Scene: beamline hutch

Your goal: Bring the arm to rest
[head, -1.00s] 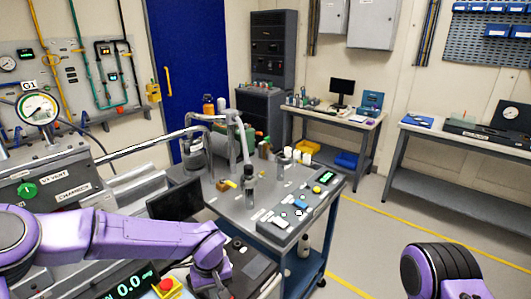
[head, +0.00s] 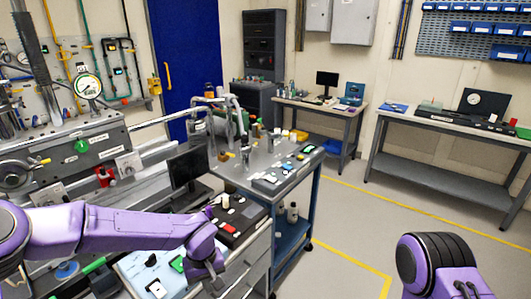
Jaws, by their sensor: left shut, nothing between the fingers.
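My left arm (head: 110,228) comes in from the left, bent, with its wrist over the near bench. My left gripper (head: 214,284) points down beside the front edge of the bench, low in the view. It is small and partly hidden by the wrist; it is shut and holds nothing. Of my right arm only a purple and black link (head: 438,262) shows at the lower right; its gripper is out of view.
A light blue panel (head: 135,268) and a dark box with buttons (head: 238,222) lie under and beside the left wrist. A monitor (head: 187,166) stands behind it. A blue-framed cart (head: 302,213) carries bottles and small parts. Open floor (head: 350,235) lies between cart and right arm.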

